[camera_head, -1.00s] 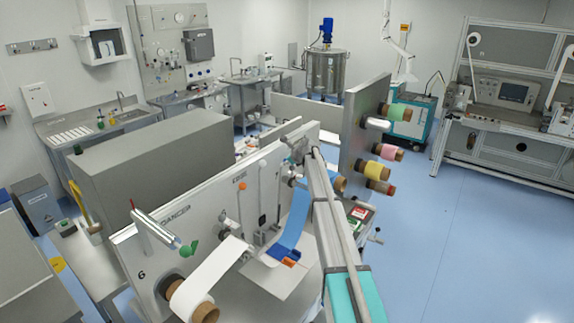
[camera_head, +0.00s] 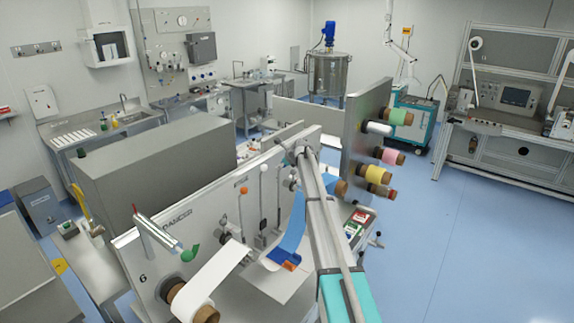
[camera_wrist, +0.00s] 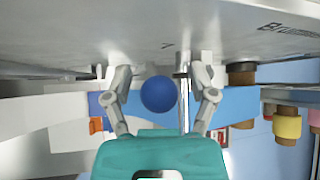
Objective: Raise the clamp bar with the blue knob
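The blue knob (camera_wrist: 159,94) is a round ball in the middle of the wrist view. My gripper (camera_wrist: 160,82) is open, with one finger on each side of the knob. Gaps show between the knob and both fingers. A thin metal rod (camera_wrist: 184,105) stands just right of the knob; I cannot tell whether it belongs to the clamp bar. In the head view, my gripper (camera_head: 299,153) is at the machine's upright panel (camera_head: 205,215), small and partly hidden by my arm. The blue knob cannot be made out there.
A blue web (camera_head: 291,228) hangs below my gripper beside the panel. An orange-knobbed lever (camera_head: 243,190) and a white-knobbed lever (camera_head: 263,169) stand on the panel to the left. Yellow (camera_head: 377,174) and pink (camera_head: 388,156) rolls project from a plate on the right. Open floor lies farther right.

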